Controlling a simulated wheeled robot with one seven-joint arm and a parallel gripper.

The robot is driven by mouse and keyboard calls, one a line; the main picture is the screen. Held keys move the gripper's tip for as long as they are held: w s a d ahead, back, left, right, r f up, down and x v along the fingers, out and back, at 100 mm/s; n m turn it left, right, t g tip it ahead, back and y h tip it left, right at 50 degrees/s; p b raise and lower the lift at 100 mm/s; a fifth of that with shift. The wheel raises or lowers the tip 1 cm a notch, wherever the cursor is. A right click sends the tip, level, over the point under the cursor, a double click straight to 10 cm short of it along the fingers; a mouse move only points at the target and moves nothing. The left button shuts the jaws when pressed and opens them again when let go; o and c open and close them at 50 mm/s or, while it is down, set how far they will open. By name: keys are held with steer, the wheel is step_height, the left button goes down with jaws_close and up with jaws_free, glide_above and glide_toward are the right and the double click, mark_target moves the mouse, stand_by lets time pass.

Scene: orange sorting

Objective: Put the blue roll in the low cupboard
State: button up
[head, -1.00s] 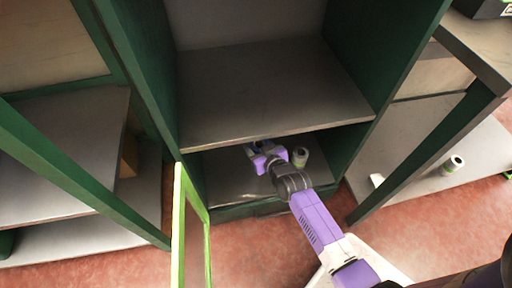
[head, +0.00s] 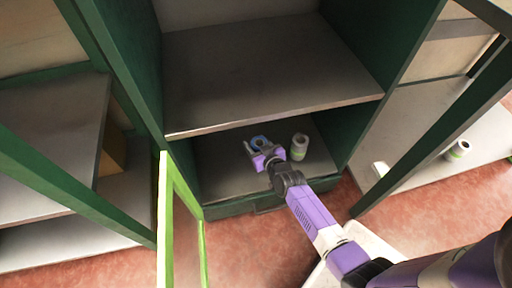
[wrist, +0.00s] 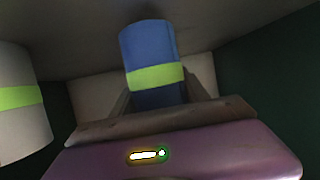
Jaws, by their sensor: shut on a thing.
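The blue roll (wrist: 155,55), with a yellow-green band, stands between the fingers of my gripper (wrist: 158,100) in the wrist view. In the head view the blue roll (head: 259,142) shows just past my gripper (head: 258,148), inside the bottom compartment of the green low cupboard (head: 270,205). My gripper is shut on it. The roll looks upright, at or close to the compartment floor (head: 225,180); I cannot tell whether it touches. The fingertips are partly hidden.
A white roll with a green band (head: 299,147) stands on the same floor, right of my gripper; it also shows at the wrist view's left (wrist: 18,105). A grey shelf (head: 265,75) lies above. The open light-green door (head: 170,215) is at left. Another roll (head: 458,150) stands farther right.

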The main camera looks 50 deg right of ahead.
steer(key=shift+f, duration=0.35)
steer(key=shift+f, duration=0.15)
steer(key=o, duration=1.4)
steer(key=shift+s+a+r+p, duration=0.15)
steer(key=shift+s+r+p, duration=0.05)
steer(key=shift+r+p, duration=0.15)
steer(key=shift+p+v, duration=2.45)
steer(key=shift+v, duration=3.35)
